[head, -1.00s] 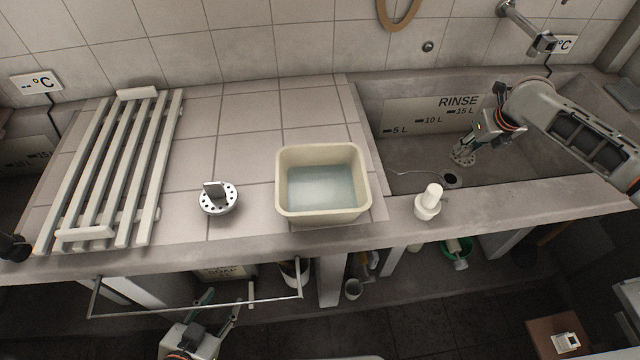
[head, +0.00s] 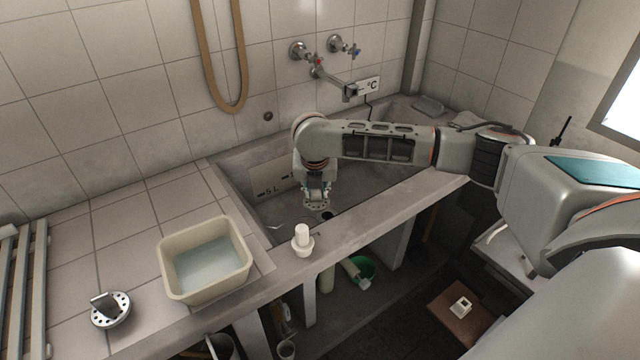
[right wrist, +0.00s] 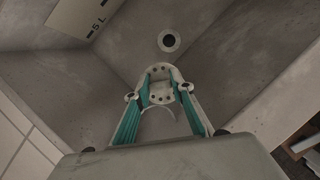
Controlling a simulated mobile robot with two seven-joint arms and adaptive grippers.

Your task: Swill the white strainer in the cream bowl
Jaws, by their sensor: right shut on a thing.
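The white strainer (head: 317,204), a small round piece with holes, is held in my right gripper (head: 316,193) inside the sink, near the drain. In the right wrist view the strainer (right wrist: 160,94) sits between the teal-padded fingers (right wrist: 159,108), which are shut on it. The cream bowl (head: 222,285) stands on the tiled counter left of the sink, with cloudy pale water in it. My right gripper is to the right of the bowl and apart from it. My left gripper is out of view.
Another holed strainer (head: 110,312) with a grey handle lies left of the bowl. A white bottle (head: 302,240) stands on the sink's front ledge. A slatted rack (head: 36,300) is at the far left. The tap (head: 335,82) juts over the sink; a hose loop (head: 237,100) hangs behind.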

